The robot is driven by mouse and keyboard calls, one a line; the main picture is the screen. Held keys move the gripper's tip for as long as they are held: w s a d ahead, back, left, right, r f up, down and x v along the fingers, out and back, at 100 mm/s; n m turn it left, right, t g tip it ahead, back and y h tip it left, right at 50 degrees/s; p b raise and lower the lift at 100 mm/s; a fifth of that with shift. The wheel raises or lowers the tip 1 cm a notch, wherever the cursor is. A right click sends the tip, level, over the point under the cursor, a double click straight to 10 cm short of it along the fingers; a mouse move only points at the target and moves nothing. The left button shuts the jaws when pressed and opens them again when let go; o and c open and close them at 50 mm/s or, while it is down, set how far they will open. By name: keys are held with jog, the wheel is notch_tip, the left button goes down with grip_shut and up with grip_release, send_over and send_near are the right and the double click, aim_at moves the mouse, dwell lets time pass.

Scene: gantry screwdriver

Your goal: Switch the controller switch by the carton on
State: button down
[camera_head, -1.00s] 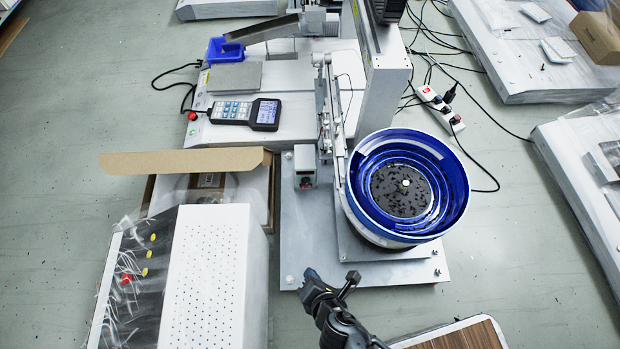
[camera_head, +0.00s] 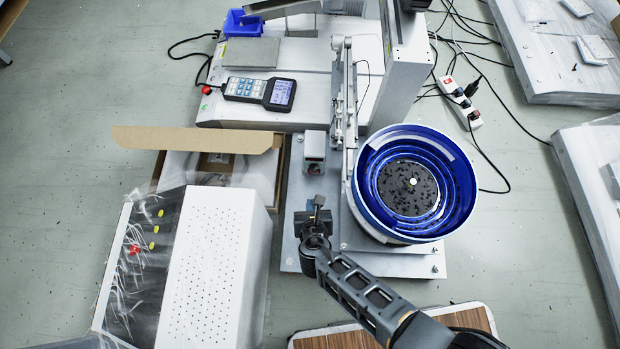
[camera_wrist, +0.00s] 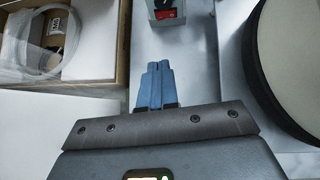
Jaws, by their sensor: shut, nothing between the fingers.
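The controller (camera_head: 314,146) is a small grey box on the metal base plate, just right of the open carton (camera_head: 198,139). In the wrist view its switch face (camera_wrist: 166,12) shows red at the top edge, cut off by the frame. Whether the switch is on or off is too small to tell. My gripper (camera_head: 318,201) is in front of the controller, nearer to me and apart from it. In the wrist view the blue fingers of my gripper (camera_wrist: 156,82) are together and empty, pointing towards the controller.
The blue bowl feeder (camera_head: 460,205) stands close on the right of my gripper. A white perforated box (camera_head: 212,270) stands on the left, in front of the carton. A handheld pendant (camera_head: 260,92) lies behind. The plate between gripper and controller is clear.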

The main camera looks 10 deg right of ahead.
jog(key=b+x, duration=0.7)
jog(key=x, duration=0.3)
jog(key=shift+f+b, duration=0.25)
jog(key=shift+b, duration=0.05)
jog(key=shift+w+d+r, duration=0.1)
jog(key=shift+w+r, duration=0.05)
jog(key=shift+w, duration=0.45)
jog(key=shift+w+r, duration=0.1)
jog(key=shift+w, duration=0.5)
jog(key=shift+w+r+b, duration=0.1)
jog(key=shift+w+b, duration=0.25)
jog(key=shift+w, duration=0.35)
